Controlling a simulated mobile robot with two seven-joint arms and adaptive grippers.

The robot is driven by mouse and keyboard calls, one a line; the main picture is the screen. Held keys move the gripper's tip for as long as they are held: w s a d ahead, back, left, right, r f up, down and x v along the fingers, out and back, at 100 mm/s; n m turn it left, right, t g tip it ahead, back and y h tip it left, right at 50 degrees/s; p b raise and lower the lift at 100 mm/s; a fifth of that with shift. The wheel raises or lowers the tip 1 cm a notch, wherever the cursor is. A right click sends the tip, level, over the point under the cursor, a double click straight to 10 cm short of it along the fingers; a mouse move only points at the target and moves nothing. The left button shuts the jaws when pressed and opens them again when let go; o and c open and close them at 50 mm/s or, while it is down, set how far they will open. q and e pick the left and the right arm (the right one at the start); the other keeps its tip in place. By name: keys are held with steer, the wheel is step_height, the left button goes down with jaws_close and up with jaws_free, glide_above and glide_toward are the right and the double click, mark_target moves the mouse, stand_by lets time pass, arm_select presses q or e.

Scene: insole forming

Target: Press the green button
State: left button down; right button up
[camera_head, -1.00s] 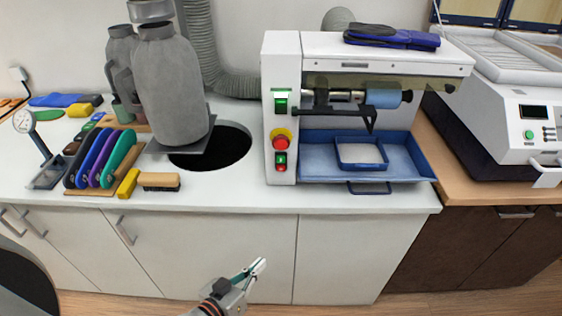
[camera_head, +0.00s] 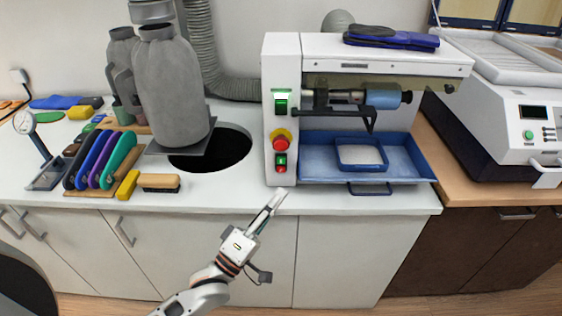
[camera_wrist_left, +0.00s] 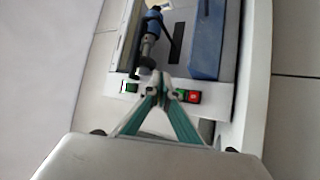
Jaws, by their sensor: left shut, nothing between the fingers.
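The white grinding machine (camera_head: 285,70) has a control strip on its front left. A green button (camera_head: 281,106) sits high on the strip, and a small green button (camera_head: 281,160) sits lower, just above a red one (camera_head: 281,169). My left gripper (camera_head: 277,197) is shut and empty, its tips pointing up, a little below the lower buttons in the picture. In the left wrist view the closed fingertips (camera_wrist_left: 160,82) lie between a green button (camera_wrist_left: 131,87) and the red button (camera_wrist_left: 193,97). I cannot tell whether they touch the machine. My right gripper is not in view.
A red emergency knob (camera_head: 280,142) on a yellow base sits between the green buttons. A blue tray (camera_head: 415,165) juts out right of the strip. A brush (camera_head: 159,182) and a yellow block (camera_head: 128,184) lie left on the counter. Another machine (camera_head: 520,110) stands right.

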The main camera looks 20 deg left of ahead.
mark_target(281, 160)
arm_select(q)
steer(key=w+b, duration=0.1)
steer(key=w, duration=0.1)
steer(key=w+a+b, duration=0.1)
steer(key=w, duration=0.2)
steer(key=w+a, duration=0.1)
steer(key=w, duration=0.2)
steer(key=shift+w+a+b, duration=0.2)
steer(key=shift+w+b, duration=0.05)
steer(key=shift+b, duration=0.15)
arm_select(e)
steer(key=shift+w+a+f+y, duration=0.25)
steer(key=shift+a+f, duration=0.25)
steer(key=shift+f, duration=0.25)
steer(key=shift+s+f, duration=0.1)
arm_select(q)
steer(key=shift+w, duration=0.2)
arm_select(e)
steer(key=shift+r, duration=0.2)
arm_select(q)
steer(key=shift+w+a, duration=0.1)
steer(key=shift+w, duration=0.15)
